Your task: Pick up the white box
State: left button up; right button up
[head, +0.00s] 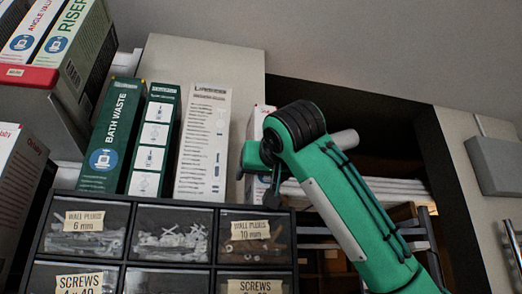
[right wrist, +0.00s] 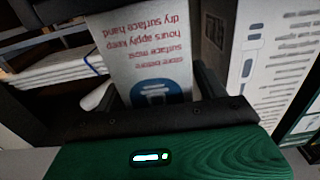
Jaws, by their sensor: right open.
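A white box (head: 205,140) with dark print stands upright on top of the drawer cabinet, beside two green boxes. Another white box (head: 258,122) stands to its right, mostly hidden behind my right gripper (head: 262,160). In the right wrist view, a white box with red text and a blue round mark (right wrist: 145,55) lies between the two dark fingers of my right gripper (right wrist: 160,95). The fingers are open; I cannot tell whether either touches it. A white box with dark print (right wrist: 262,60) stands to the right there. My left gripper is not in view.
A green BATH WASTE box (head: 112,135) and a second green box (head: 154,140) stand left of the white box. The cabinet (head: 160,262) below has clear drawers of small parts. A dark shelf recess with white stacked pieces (head: 385,190) lies behind my right arm.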

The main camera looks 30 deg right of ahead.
jog(key=shift+w+d, duration=0.1)
jog(key=shift+w, duration=0.4)
jog(key=shift+s, duration=0.2)
jog(key=shift+c, duration=0.6)
jog(key=c, duration=1.1)
